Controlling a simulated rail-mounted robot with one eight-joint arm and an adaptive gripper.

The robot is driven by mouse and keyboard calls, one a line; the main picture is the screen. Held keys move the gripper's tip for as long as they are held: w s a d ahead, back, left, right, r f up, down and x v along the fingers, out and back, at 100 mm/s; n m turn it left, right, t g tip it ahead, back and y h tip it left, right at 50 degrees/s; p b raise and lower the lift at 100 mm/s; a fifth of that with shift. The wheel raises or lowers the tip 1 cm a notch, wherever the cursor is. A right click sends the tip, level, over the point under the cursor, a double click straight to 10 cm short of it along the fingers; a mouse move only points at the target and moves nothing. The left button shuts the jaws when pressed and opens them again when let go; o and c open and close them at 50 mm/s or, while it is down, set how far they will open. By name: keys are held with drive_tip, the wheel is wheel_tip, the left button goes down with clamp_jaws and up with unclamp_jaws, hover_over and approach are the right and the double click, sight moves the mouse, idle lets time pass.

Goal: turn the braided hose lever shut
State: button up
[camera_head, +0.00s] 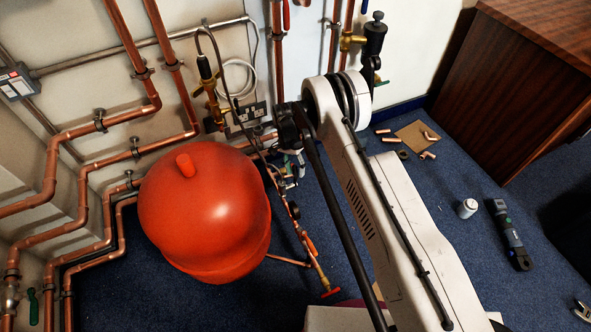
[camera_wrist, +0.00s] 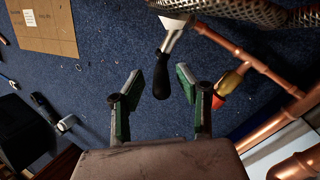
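In the wrist view, a lever with a black grip (camera_wrist: 162,76) and a bare metal neck hangs down from the top edge. A braided hose (camera_wrist: 235,10) runs along the top right beside the lever's upper end. My gripper (camera_wrist: 159,82) is open, one green-padded finger on each side of the black grip. Gaps show between the grip and both fingers, and I cannot tell the depth between them. In the head view my arm covers much of the pipework, and I cannot make out the lever or the fingertips there.
A large red vessel (camera_head: 205,212) stands left of my arm. Copper pipes (camera_head: 108,245) line the wall; in the wrist view copper pipe (camera_wrist: 250,60) and a red-tipped brass fitting (camera_wrist: 229,84) lie close right of my fingers. A cardboard sheet (camera_wrist: 43,25) lies on open blue carpet.

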wheel_tip(320, 180, up, 10)
idle(0.7)
